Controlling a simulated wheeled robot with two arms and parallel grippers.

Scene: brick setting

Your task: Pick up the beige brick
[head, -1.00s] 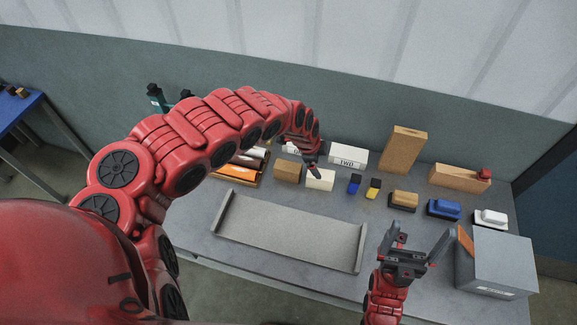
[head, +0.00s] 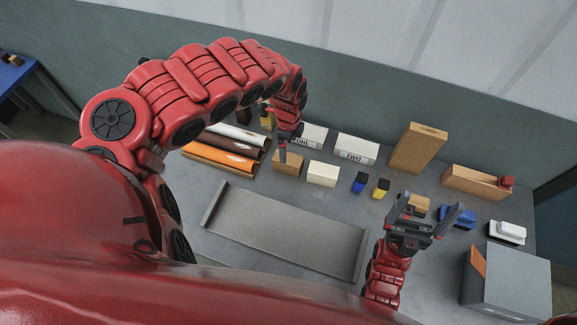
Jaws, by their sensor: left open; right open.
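A pale beige brick (head: 323,173) lies on the grey table, just right of a tan brick (head: 289,167). My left gripper (head: 283,152) points down at the tan brick, left of the pale beige one; it is seen nearly edge-on, and its finger partly covers the tan brick. I cannot tell whether it touches that brick. It is open with nothing seen between its fingers. My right gripper (head: 432,212) is open and empty, with its fingers spread upward over the right part of the table, partly hiding another tan block (head: 419,204) and a blue block (head: 457,216).
A shallow grey tray (head: 285,232) lies in front of the bricks. Rolls (head: 219,155) lie at left, two white labelled boxes (head: 357,149) behind. Small blue (head: 359,182) and yellow (head: 381,188) blocks stand right of the bricks. A tall brown box (head: 418,148) and grey box (head: 507,275) are at right.

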